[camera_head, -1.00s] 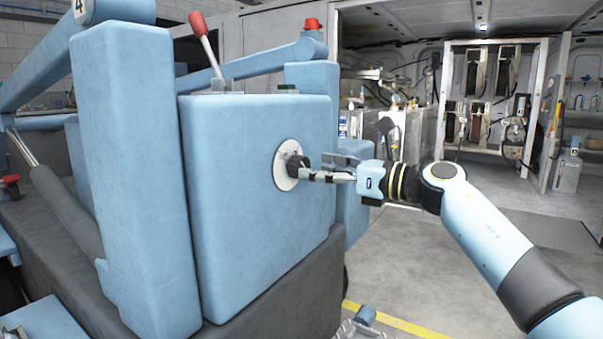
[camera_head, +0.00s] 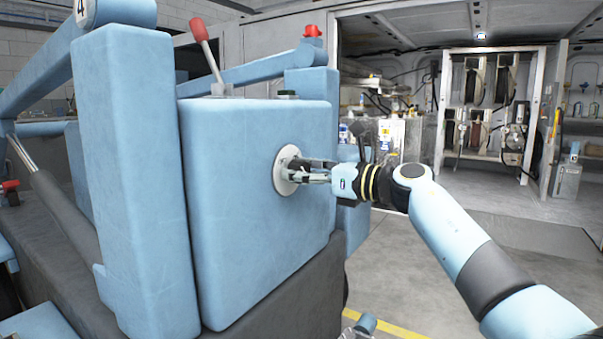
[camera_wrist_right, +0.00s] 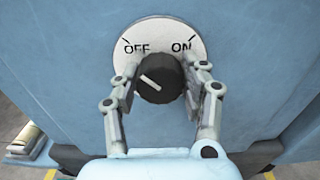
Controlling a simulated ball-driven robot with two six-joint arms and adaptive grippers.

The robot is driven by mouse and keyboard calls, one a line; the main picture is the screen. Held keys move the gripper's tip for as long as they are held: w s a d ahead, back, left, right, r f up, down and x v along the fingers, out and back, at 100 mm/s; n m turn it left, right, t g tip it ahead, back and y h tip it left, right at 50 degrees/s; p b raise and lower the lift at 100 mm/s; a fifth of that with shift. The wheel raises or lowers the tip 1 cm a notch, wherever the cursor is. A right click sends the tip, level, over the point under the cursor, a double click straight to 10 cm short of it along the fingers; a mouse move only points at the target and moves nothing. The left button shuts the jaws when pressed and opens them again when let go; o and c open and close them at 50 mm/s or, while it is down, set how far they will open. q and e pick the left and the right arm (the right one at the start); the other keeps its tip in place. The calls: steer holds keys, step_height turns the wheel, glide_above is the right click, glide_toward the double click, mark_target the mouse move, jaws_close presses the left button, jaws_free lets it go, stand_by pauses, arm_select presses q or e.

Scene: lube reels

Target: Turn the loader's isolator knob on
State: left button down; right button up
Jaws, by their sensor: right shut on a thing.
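The isolator knob (camera_wrist_right: 160,79) is a black ribbed dial with a white pointer line, on a round white plate (camera_head: 284,171) marked OFF and ON on the loader's blue side panel (camera_head: 240,240). In the right wrist view the pointer line slants up to the left, toward the OFF side. My right gripper (camera_wrist_right: 160,82) is shut on the knob, with one finger on each side of it. In the head view the gripper (camera_head: 304,172) reaches the plate from the right and mostly hides the knob. My left gripper is not in view.
A red-handled lever (camera_head: 204,42) and a red cap (camera_head: 312,32) stand on top of the loader. Open grey floor (camera_head: 430,265) lies to the right. A hose-reel cabinet (camera_head: 490,110) stands at the back right.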

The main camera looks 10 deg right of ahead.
steer(key=shift+c, duration=0.8)
